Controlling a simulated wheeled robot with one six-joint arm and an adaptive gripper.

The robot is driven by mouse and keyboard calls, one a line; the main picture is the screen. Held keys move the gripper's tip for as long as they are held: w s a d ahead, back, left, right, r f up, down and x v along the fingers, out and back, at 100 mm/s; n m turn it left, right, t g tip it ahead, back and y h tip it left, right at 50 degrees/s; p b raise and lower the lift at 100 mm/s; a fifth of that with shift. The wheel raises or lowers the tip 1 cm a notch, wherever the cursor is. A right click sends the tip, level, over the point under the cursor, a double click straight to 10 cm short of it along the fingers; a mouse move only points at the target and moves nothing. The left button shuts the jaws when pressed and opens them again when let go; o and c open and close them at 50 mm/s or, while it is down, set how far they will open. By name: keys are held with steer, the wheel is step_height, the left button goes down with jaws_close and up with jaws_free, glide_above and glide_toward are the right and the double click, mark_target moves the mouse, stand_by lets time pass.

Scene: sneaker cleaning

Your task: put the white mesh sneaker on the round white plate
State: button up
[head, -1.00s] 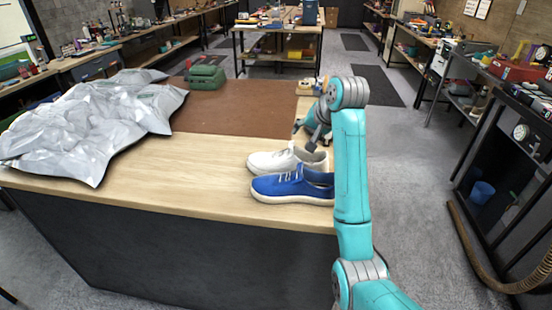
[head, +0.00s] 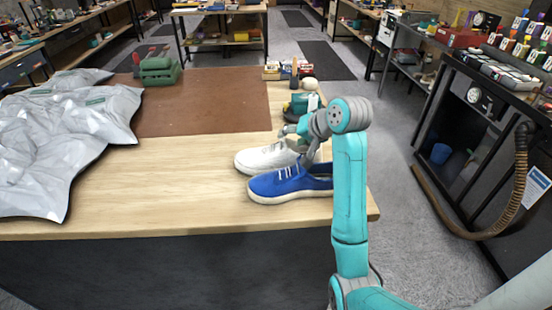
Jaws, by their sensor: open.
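The white mesh sneaker (head: 262,158) lies on the wooden table, toe pointing left, just behind a blue sneaker (head: 283,187) with white laces and sole. The two sit close together, and I cannot tell whether they touch. My gripper (head: 296,148) is open at the heel end of the white sneaker, one finger toward its far side and one toward the blue sneaker. The gripper partly hides the white sneaker's heel and opening. I cannot tell whether a finger touches either shoe. I see no round white plate in this view.
A crumpled silver-grey bag (head: 55,150) covers the table's left side. A brown mat (head: 205,108) lies behind the sneakers, with a green case (head: 160,70) at its far left. Small items (head: 290,72) stand at the back right. Bare wood (head: 150,190) is free left of the sneakers.

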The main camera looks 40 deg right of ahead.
mark_target(284, 139)
steer(key=shift+d+x, duration=0.2)
steer(key=shift+x, duration=2.95)
jaws_close()
steer(key=shift+r, duration=0.1)
